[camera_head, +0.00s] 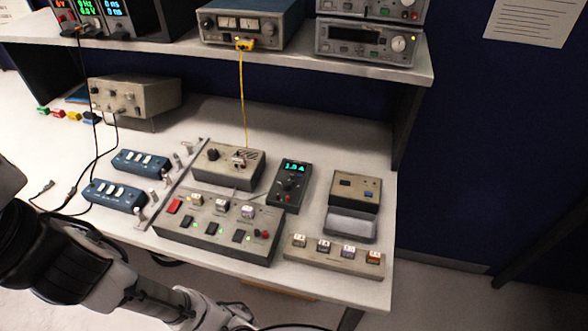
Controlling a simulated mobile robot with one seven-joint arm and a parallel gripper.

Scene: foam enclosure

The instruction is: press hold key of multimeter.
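The multimeter (289,185) is a small dark handheld unit with a lit cyan display (294,167) at its top. It lies face up on the bench, right of a beige box. A dial and a small red spot show below the display. Its keys are too small to read, so I cannot tell which is the hold key. My arm comes in at the lower left and runs along the bottom edge, in front of the bench and apart from the multimeter. I cannot make out my gripper's fingers in this view.
A wide control panel (190,228) with switches stands in front of the multimeter. A beige box (228,165) is to its left, a box with a grey tray (352,222) to its right. A strip of labelled keys (335,262) lies at the front edge. A shelf (290,55) with instruments overhangs the back.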

